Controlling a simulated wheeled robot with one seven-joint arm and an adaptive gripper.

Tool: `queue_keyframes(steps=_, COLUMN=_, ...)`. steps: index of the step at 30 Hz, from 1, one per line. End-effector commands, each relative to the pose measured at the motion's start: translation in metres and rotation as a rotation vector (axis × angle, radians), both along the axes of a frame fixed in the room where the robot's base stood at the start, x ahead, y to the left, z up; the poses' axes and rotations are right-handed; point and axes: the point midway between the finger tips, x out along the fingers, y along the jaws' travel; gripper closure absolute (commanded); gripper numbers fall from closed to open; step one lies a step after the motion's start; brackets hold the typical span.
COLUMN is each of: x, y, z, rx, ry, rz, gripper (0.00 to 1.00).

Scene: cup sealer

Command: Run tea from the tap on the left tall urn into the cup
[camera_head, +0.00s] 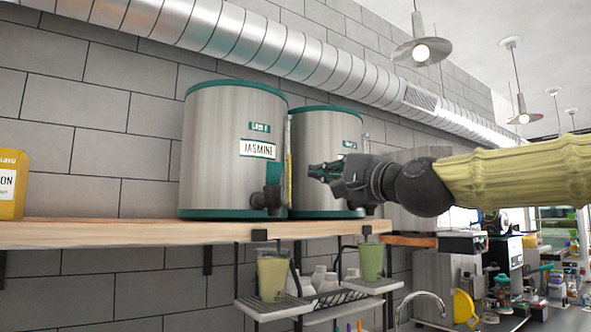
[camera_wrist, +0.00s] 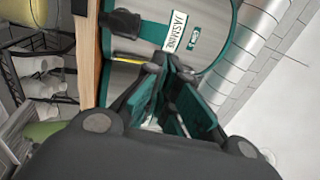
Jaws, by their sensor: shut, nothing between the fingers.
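The left tall urn (camera_head: 228,150) is a steel cylinder with teal rims and a JASMINE label, standing on the wooden shelf. Its black tap (camera_head: 267,198) with a teal handle (camera_head: 273,174) sits low on its right front. A clear cup (camera_head: 272,276) with pale yellow-green contents stands below the tap on a hanging tray. My gripper (camera_head: 322,172) is shut and empty, right of the tap at about handle height and apart from it in the picture. In the wrist view my gripper (camera_wrist: 176,85) points toward the urn (camera_wrist: 160,78), with the black tap (camera_wrist: 122,22) at upper left.
A second steel urn (camera_head: 318,140) stands right of the first, partly behind my gripper. A green cup (camera_head: 371,262) stands on another hanging tray. The wooden shelf (camera_head: 110,233) runs under the urns. A yellow box (camera_head: 12,185) is at far left; white bottles (camera_head: 322,280) stand below the shelf.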

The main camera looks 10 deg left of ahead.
Motion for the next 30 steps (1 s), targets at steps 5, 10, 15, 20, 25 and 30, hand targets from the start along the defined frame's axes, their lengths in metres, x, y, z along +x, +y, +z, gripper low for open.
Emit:
queue_keyframes(steps=5, x=0.011, y=0.012, z=0.005, rx=-0.002, ry=0.001, rz=0.000, gripper=1.00)
queue_keyframes(steps=10, x=0.030, y=0.030, z=0.011, rx=-0.002, ry=0.002, rz=0.001, gripper=1.00)
queue_keyframes(steps=15, x=0.049, y=0.050, z=0.017, rx=-0.002, ry=0.001, rz=0.001, gripper=1.00)
queue_keyframes(steps=20, x=0.067, y=0.068, z=0.023, rx=-0.002, ry=-0.001, rz=0.000, gripper=1.00)
queue_keyframes(steps=25, x=0.083, y=0.084, z=0.028, rx=-0.002, ry=-0.001, rz=0.001, gripper=1.00)
queue_keyframes(steps=30, x=0.092, y=0.093, z=0.030, rx=-0.001, ry=0.000, rz=0.000, gripper=1.00)
